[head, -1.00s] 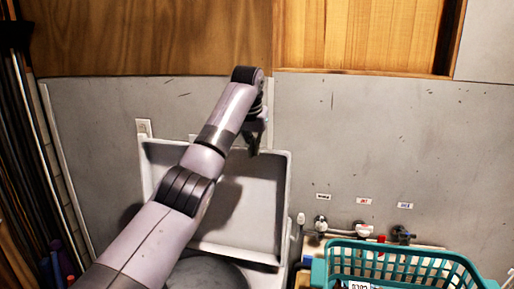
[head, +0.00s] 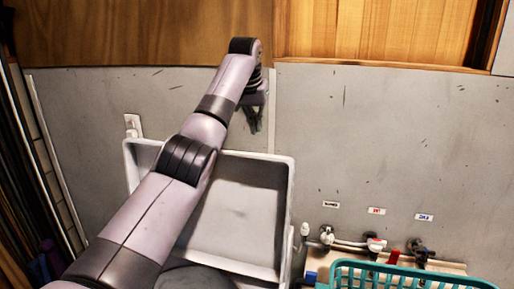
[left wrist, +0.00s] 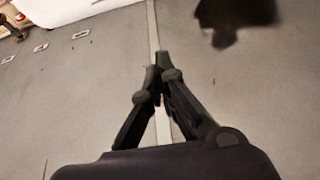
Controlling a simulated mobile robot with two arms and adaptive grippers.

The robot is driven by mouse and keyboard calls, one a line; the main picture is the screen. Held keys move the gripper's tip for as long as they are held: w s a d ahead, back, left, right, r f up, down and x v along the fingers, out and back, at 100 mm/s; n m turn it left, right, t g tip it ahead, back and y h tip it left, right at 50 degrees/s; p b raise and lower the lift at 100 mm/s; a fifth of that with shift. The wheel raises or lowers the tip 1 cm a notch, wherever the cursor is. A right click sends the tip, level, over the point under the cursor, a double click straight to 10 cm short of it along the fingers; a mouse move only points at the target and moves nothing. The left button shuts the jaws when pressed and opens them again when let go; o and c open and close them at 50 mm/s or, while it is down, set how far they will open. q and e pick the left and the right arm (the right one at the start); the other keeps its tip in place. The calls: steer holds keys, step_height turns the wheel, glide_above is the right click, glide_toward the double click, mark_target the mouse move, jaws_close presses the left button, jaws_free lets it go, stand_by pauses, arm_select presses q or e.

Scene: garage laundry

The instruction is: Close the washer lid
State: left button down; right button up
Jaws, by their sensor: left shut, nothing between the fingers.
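The washer lid (head: 240,205) stands open and raised against the grey wall in the head view, its pale tray-like inner side facing me. Part of the washer opening (head: 200,278) shows below it at the bottom edge. My left arm crosses in front of the lid and hides its left part. My left gripper (head: 254,127) is just above the lid's top edge, near the wall, pointing down. In the left wrist view the gripper (left wrist: 157,72) has its fingertips together with nothing between them, against the grey wall. My right gripper is not in view.
A teal basket (head: 405,272) is at the lower right. Behind it are wall taps and hoses (head: 372,243) under small labels. A wall outlet (head: 132,125) is left of the lid. Wooden cabinets (head: 150,35) run along the top.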

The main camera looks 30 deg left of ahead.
arm_select(q)
step_height(320, 180, down, 8)
steer(key=s+p, duration=0.1)
steer(key=p, duration=0.3)
steer(key=shift+p, duration=0.35)
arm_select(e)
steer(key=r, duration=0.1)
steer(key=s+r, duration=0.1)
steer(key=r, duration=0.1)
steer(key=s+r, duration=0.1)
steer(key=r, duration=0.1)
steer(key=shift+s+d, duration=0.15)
arm_select(q)
steer(key=shift+d, duration=0.15)
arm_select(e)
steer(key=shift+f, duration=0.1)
